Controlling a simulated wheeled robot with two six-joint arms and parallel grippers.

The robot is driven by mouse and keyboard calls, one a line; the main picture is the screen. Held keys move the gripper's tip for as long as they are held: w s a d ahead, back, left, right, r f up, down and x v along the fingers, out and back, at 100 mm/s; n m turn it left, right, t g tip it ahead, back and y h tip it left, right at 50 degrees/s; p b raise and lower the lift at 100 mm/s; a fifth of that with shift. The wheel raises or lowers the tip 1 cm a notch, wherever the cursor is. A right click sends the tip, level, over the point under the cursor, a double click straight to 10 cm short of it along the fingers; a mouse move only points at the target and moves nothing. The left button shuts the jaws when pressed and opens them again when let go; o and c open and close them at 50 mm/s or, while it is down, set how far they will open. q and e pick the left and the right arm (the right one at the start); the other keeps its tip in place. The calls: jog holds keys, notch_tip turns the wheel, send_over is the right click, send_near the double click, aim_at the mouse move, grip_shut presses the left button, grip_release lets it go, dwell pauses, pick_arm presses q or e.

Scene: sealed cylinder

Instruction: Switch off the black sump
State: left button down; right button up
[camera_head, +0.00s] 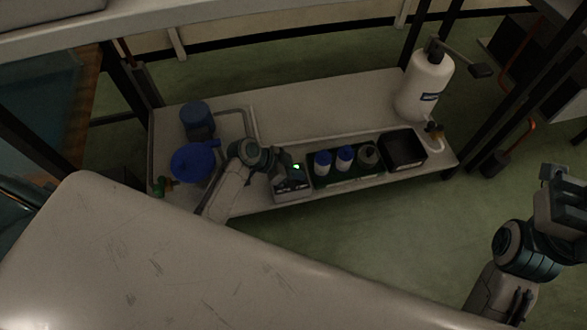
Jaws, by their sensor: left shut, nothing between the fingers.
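A small grey and black unit (291,188) with a lit green light (297,166) stands at the front edge of the low shelf, and may be the black sump. My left gripper (281,163) is shut and empty, right at the top left of this unit. I cannot tell whether it touches it. The gripper partly covers the unit, and its switch is not clear to me. A black open box (403,148) stands further right on the shelf. My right gripper (560,188) is at the right edge, away from the shelf, and its fingers are not clear.
The low shelf (330,105) holds a dark green tray (345,177) with several bottles, two blue-topped containers (194,162) on the left and a large white bottle (424,85) on the right. A pale worktop (200,270) fills the foreground. Dark frame posts flank the shelf.

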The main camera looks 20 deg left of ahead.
pick_arm(q)
jog(key=shift+f, duration=0.25)
jog(key=shift+s+d+f+t+y, duration=0.15)
jog(key=shift+f+t+y, duration=0.1)
jog(key=shift+t+y, duration=0.05)
dwell(0.4)
jog(key=shift+w+a+r, duration=0.25)
jog(key=shift+w+a, duration=0.2)
jog(key=shift+w, duration=0.2)
